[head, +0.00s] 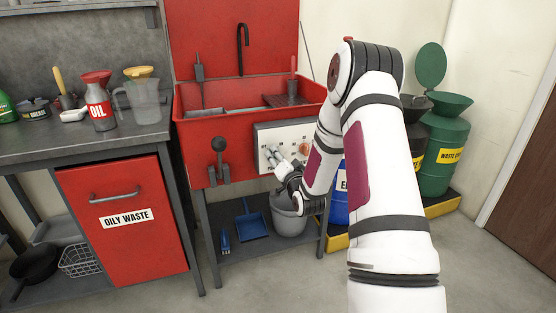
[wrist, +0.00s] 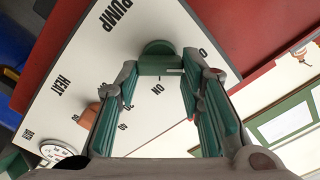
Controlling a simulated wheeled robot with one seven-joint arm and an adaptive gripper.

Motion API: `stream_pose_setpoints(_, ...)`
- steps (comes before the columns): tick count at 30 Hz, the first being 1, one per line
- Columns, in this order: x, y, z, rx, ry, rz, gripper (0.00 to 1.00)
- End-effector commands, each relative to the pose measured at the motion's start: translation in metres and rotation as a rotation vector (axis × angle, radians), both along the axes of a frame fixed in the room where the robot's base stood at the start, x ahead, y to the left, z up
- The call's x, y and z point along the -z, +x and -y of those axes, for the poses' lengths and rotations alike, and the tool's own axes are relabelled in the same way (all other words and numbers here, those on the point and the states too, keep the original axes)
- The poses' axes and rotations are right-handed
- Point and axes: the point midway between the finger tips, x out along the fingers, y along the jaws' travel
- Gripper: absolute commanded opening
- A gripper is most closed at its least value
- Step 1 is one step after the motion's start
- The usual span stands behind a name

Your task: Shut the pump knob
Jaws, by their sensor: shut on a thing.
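The pump knob (wrist: 158,48) is a green round knob on the white control panel (wrist: 85,65), under the word PUMP in the wrist view. The marks ON and 0 are printed beside it. My gripper (wrist: 160,68) has its two green-padded fingers on either side of the knob, shut on it. I cannot clearly tell which mark the knob points to. In the head view my gripper (head: 270,155) reaches the left part of the panel (head: 262,131) on the front of the red sink, and it hides the pump knob there.
An orange heat knob (wrist: 88,117) and a round gauge (wrist: 58,151) are on the same panel. The red sink (head: 196,130) has a black lever (head: 219,147) at left. A grey bucket (head: 287,222) stands on the shelf below. The floor in front is clear.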

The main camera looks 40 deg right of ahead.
Motion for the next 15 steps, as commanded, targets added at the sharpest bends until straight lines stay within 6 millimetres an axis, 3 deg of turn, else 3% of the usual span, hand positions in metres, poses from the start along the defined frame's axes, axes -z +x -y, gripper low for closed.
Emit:
stream_pose_setpoints(10,0.0008,-0.0001,-0.0001,-0.001,-0.003,-0.003,0.07)
stream_pose_setpoints(11,0.0008,-0.0002,-0.0001,-0.001,-0.003,-0.003,0.39)
stream_pose_setpoints(13,0.0008,-0.0002,-0.0001,-0.001,-0.003,-0.003,0.55)
stream_pose_setpoints(15,0.0006,-0.0001,-0.0001,-0.001,-0.003,-0.003,0.55)
